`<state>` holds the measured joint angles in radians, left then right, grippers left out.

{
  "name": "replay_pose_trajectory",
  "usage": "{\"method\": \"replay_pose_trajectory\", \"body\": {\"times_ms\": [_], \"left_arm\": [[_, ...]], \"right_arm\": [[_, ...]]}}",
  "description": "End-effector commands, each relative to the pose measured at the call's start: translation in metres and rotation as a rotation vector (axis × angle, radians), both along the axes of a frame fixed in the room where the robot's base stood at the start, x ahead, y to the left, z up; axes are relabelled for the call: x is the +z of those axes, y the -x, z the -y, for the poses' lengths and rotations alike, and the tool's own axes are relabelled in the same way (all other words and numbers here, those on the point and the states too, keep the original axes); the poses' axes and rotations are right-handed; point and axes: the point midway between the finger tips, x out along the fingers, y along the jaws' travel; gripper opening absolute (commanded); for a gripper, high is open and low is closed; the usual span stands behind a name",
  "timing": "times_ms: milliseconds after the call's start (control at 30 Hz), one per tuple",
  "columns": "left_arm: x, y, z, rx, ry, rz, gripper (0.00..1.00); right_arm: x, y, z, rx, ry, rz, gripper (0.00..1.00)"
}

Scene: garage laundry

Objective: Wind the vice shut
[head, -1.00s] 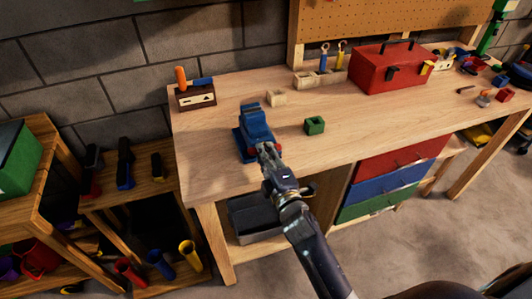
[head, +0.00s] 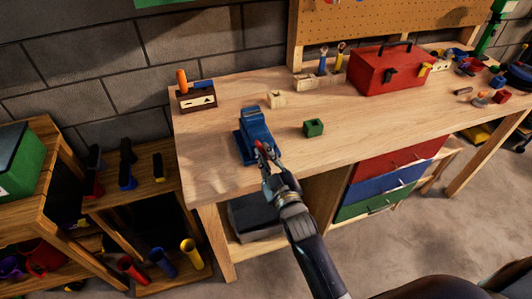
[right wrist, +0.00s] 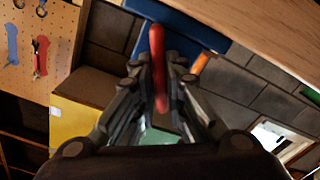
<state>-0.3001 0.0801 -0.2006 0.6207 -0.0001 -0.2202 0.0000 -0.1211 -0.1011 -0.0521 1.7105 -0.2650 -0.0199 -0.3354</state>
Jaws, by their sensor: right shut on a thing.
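The blue vice (head: 254,131) stands at the front left edge of the wooden workbench, and part of its blue body shows at the top of the right wrist view (right wrist: 178,22). Its red handle bar (right wrist: 158,68) lies between the fingers in the right wrist view. My right gripper (head: 265,158) is at the front of the vice, shut on this handle bar; in the right wrist view its two fingers (right wrist: 157,62) press on it from both sides. The gripper hides much of the vice's screw end. I cannot tell how wide the jaw gap is. My left gripper is out of view.
On the workbench (head: 220,150) are a green block (head: 313,128), a pale block (head: 276,99), a brown box (head: 197,97) and a red toolbox (head: 387,70). Coloured drawers (head: 385,185) are below. A shelf (head: 80,215) stands left. The bench front around the vice is clear.

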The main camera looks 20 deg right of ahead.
Motion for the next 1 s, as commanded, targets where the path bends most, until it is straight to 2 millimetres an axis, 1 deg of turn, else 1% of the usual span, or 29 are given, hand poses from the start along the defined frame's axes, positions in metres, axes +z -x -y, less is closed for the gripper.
{"method": "replay_pose_trajectory", "body": {"times_ms": [33,600,800,1000], "left_arm": [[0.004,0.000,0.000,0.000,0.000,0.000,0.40],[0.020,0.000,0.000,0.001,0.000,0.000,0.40],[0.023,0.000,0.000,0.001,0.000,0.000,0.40],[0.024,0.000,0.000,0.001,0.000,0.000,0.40]], "right_arm": [[-0.005,0.002,0.000,0.000,-0.045,-0.017,0.00],[-0.006,0.003,0.001,-0.003,-0.563,-0.037,0.00],[-0.007,0.003,0.001,-0.004,-0.694,-0.041,0.00],[-0.007,0.003,0.001,-0.005,-0.779,-0.043,0.00]]}}
